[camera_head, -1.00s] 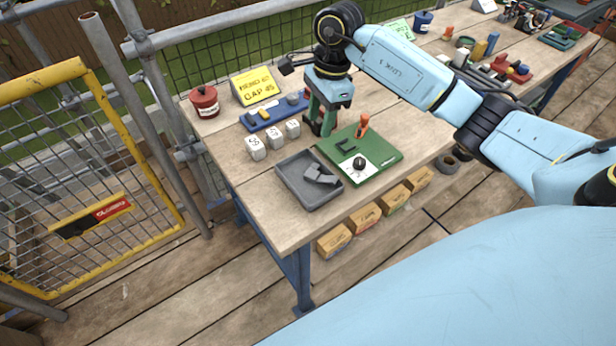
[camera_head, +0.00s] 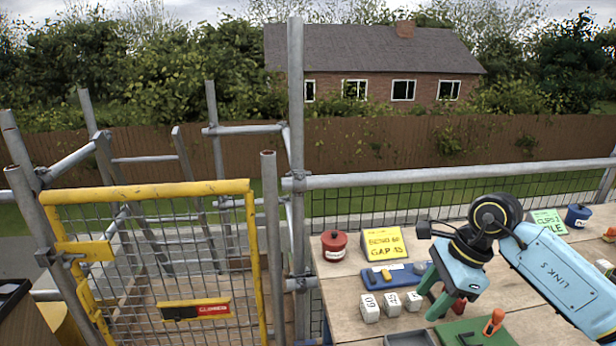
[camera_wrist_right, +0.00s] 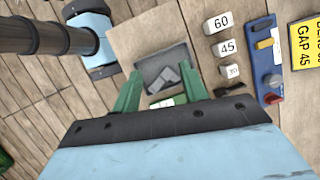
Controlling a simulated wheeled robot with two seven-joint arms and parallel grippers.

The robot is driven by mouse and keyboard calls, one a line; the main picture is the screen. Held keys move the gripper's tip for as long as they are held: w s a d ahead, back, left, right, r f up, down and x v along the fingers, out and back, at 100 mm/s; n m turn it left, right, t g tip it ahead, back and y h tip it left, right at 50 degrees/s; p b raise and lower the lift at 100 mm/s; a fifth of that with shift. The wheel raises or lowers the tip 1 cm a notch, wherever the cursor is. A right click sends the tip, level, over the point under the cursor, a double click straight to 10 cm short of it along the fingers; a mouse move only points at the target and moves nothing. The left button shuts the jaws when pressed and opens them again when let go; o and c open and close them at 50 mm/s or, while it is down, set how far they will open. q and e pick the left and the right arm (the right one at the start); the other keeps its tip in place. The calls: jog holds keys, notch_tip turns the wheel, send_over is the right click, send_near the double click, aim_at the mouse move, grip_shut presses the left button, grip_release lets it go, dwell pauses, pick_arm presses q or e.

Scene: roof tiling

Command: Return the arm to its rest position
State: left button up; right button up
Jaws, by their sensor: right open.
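My right gripper (camera_head: 440,300) is over the workbench (camera_head: 345,285), with its green fingers pointing down. In the right wrist view the green fingers (camera_wrist_right: 160,98) stand wide apart with nothing between them, above the bench. The blue right arm (camera_head: 562,270) reaches in from the right. Its rest position is not marked in the frames. My left gripper is not in view.
A yellow mesh gate (camera_head: 150,190) and scaffold rails are at the left.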

jog(key=s+a+y, duration=0.1)
jog(key=a+y, duration=0.4)
jog(key=a, duration=0.6)
jog(key=s+a+r+m+t+y, duration=0.2)
jog(key=a+r+m+t+y, duration=0.5)
jog(key=r+m+y, duration=0.25)
jog(key=w+d+r+m+t+h, duration=0.2)
jog(key=d+m+t+h, duration=0.35)
jog(key=m+t, duration=0.75)
jog(key=s+d+f+m+g+h, duration=0.3)
jog(key=d+f+m+h, duration=0.2)
jog(key=f+m+h, duration=0.45)
jog(key=s+d+f+m+g+h, duration=0.3)
jog(key=d+f+m+h, duration=0.25)
jog(key=m, duration=0.75)
jog(key=s+a+f+m+g+y, duration=0.1)
jog(key=s+f+m+g, duration=0.2)
jog(key=s+f+g, duration=0.55)
jog(key=s+a+f+m+g+y, duration=0.1)
jog(key=s+f+m+g, duration=0.3)
jog(key=s, duration=0.7)
notch_tip(320, 180, down, 24)
jog(key=s+n, duration=0.1)
jog(key=s+d+f+g, duration=0.1)
jog(key=s+d+f, duration=0.2)
jog(key=s+f, duration=1.2)
jog(key=shift+s+f, duration=0.3)
jog(key=shift+s, duration=0.65)
